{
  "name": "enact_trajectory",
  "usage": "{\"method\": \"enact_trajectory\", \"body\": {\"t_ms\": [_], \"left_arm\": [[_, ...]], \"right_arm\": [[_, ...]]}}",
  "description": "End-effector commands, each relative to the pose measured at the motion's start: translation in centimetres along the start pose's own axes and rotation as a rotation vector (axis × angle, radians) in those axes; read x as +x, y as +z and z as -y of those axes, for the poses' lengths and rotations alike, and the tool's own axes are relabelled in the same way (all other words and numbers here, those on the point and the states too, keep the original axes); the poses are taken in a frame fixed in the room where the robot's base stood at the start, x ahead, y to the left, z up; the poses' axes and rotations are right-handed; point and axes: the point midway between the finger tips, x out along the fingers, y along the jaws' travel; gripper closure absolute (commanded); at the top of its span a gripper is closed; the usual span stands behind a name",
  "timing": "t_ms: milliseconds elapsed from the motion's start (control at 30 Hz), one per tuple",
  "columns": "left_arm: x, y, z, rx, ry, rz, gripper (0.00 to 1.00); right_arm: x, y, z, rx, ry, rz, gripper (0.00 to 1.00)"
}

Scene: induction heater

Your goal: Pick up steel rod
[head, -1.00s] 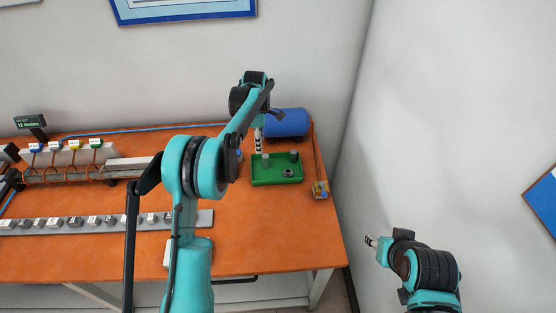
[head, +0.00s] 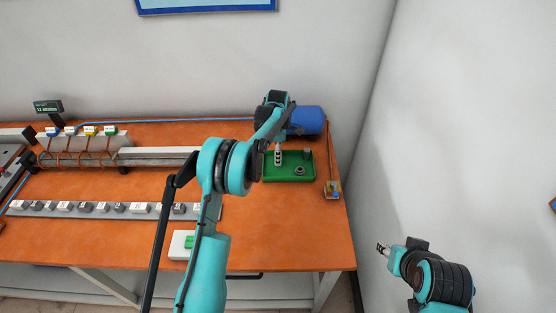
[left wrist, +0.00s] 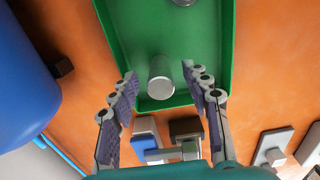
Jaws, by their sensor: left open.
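The steel rod (left wrist: 160,86) looks like a short silver cylinder standing in the green tray (left wrist: 222,40), near the tray's end wall in the left wrist view. My left gripper (left wrist: 160,75) is open, with one finger on each side of the rod; no contact shows. In the head view, my left gripper (head: 278,156) is low over the left part of the green tray (head: 290,178) and largely covers the rod. My right gripper (head: 382,247) is off the table at the right; its fingers are too small to judge.
A dark cylinder (head: 307,153) and a ring-shaped part (head: 299,170) are also in the tray. A blue tank (head: 308,121) stands behind it. A small box (head: 332,190) sits near the table's right edge. Several grey blocks line a rail (head: 110,210) at left.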

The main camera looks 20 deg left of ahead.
Motion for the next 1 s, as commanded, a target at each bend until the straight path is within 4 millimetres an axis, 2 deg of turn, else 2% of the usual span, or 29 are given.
{"method": "enact_trajectory", "body": {"t_ms": [67,200,233,267,667,833,967,1000], "left_arm": [[-0.1,0.0,0.0,0.000,0.000,0.000,0.52],[-0.1,0.0,0.0,0.000,0.000,0.000,0.89],[-0.1,0.0,0.0,0.000,0.000,0.000,0.97],[-0.1,0.0,0.0,0.000,0.000,0.000,1.00],[-0.5,0.0,0.0,0.000,0.000,0.000,1.00],[-2.3,0.0,0.0,0.000,0.000,0.000,1.00],[-4.8,0.0,0.0,0.001,0.000,0.000,1.00],[-5.2,0.9,0.9,0.005,0.000,0.000,1.00]], "right_arm": [[-0.1,-0.1,0.0,0.000,0.000,0.000,0.60],[-0.1,-0.1,0.0,0.000,0.000,0.000,0.60],[-0.1,0.0,0.0,0.000,0.000,0.000,0.60],[-0.1,0.0,0.0,0.000,0.000,0.000,0.60],[-0.2,-0.1,0.0,0.000,0.000,0.000,0.60],[-0.8,-0.6,0.0,0.000,0.000,0.000,0.60],[-1.5,-1.1,0.0,0.000,0.000,0.000,0.60],[-1.6,-1.1,0.0,0.000,0.000,0.000,0.60]]}}
